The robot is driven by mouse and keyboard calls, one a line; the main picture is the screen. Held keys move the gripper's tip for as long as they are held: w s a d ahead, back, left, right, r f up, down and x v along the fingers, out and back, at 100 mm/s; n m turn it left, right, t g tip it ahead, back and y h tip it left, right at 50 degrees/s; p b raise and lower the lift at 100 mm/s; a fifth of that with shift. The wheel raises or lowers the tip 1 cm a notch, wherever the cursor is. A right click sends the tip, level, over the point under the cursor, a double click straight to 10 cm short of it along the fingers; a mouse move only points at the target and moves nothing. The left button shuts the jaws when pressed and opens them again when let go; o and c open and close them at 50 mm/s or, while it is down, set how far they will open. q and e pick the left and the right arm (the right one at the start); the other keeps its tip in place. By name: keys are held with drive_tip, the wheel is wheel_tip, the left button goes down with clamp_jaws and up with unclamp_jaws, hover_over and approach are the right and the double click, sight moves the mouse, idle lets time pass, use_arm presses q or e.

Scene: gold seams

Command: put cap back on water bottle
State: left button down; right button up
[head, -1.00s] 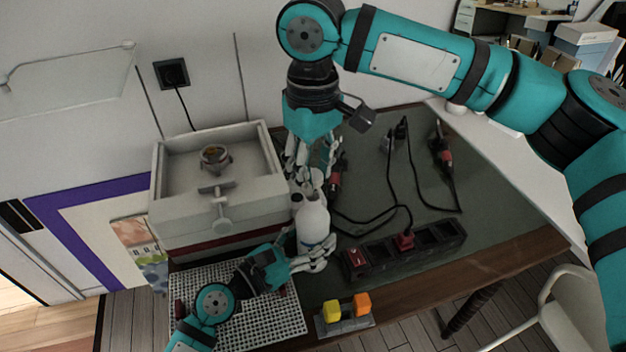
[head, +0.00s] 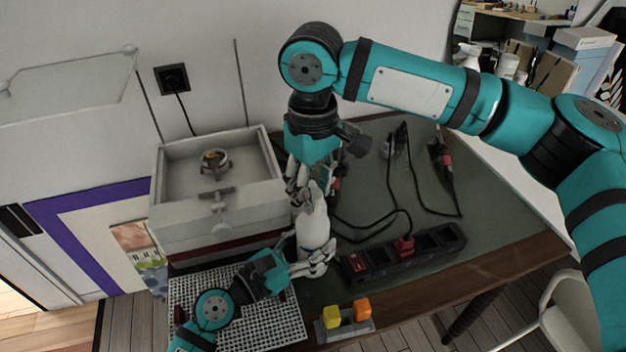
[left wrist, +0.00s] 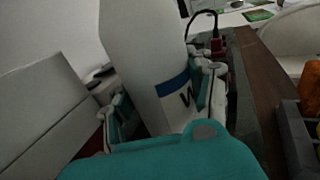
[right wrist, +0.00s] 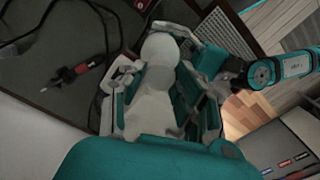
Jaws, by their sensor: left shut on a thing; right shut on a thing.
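The white water bottle (head: 313,228), with a blue band low on its side, stands slightly tilted by the table's front edge; it fills the middle of the left wrist view (left wrist: 145,62). My left gripper (head: 316,262) is shut around its lower body. My right gripper (head: 306,192) comes from above with its fingers at the bottle's top. In the right wrist view its fingers (right wrist: 160,85) are closed about white, rounded surfaces. The cap is hidden among the fingers; I cannot tell it apart from the bottle's top, nor whether it sits on the neck.
A pale box-shaped machine (head: 218,205) stands close left, over a white perforated tray (head: 285,325). A black power strip (head: 435,243) with cables lies to the right. A small holder (head: 345,330) with yellow and orange blocks is at the front. A red-and-black tool (head: 442,160) lies back right.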

drive_tip(key=shift+f, duration=0.65)
idle(0.5)
drive_tip(key=m, duration=1)
drive_tip(key=shift+m, duration=0.4)
drive_tip(key=m, duration=0.2)
drive_tip(key=shift+a+m, duration=0.1)
drive_tip(key=shift+m, duration=0.2)
drive_tip(key=m, duration=0.7)
drive_tip(key=shift+m, duration=0.3)
drive_tip(key=m, duration=0.5)
drive_tip(key=o, duration=0.7)
